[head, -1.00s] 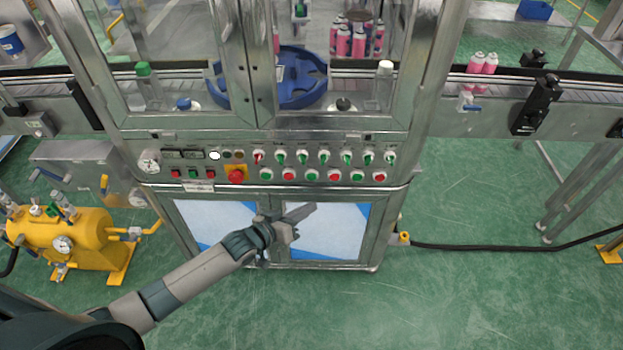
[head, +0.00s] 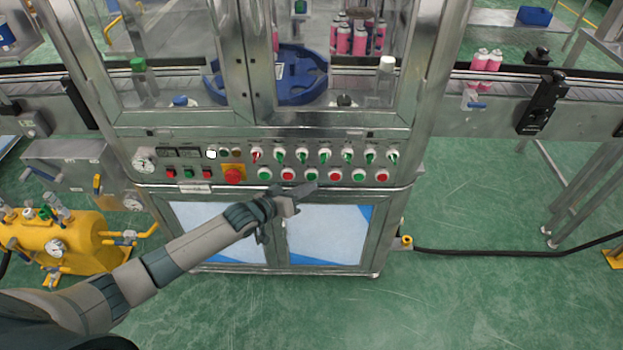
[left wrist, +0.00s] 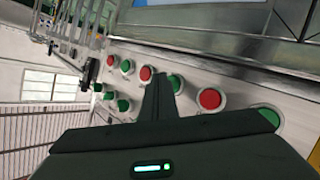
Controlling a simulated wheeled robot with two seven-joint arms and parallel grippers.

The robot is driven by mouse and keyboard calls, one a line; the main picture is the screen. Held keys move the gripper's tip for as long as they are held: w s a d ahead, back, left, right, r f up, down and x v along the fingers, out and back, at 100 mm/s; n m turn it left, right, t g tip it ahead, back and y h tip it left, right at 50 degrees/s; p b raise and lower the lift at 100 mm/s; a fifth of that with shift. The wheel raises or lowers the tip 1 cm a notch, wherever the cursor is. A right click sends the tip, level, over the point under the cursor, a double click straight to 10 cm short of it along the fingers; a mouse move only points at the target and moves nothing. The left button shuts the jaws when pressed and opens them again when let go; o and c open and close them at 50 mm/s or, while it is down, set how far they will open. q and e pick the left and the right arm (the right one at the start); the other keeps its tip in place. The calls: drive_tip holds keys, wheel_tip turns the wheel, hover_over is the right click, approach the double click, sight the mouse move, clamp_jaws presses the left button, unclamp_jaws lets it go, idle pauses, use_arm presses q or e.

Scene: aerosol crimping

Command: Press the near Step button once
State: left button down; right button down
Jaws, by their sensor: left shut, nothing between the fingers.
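The control panel (head: 215,184) on the machine's front has a lower row of alternating green and red round buttons. Their labels are too small to read, so I cannot tell which one is Step. My left gripper (head: 312,187) is shut and empty, its tip just below the middle green button (head: 312,174) in the head view. In the left wrist view my gripper (left wrist: 158,80) partly covers a green button (left wrist: 177,82), with a red button (left wrist: 209,98) to its right. I cannot tell whether the tip touches the panel. My right gripper is out of view.
A red emergency knob (head: 234,175) on a yellow plate sits left of the button row. Green and red selector switches (head: 302,156) stick out above it. A yellow tank (head: 60,240) stands at the lower left. Open green floor (head: 480,290) lies at the right.

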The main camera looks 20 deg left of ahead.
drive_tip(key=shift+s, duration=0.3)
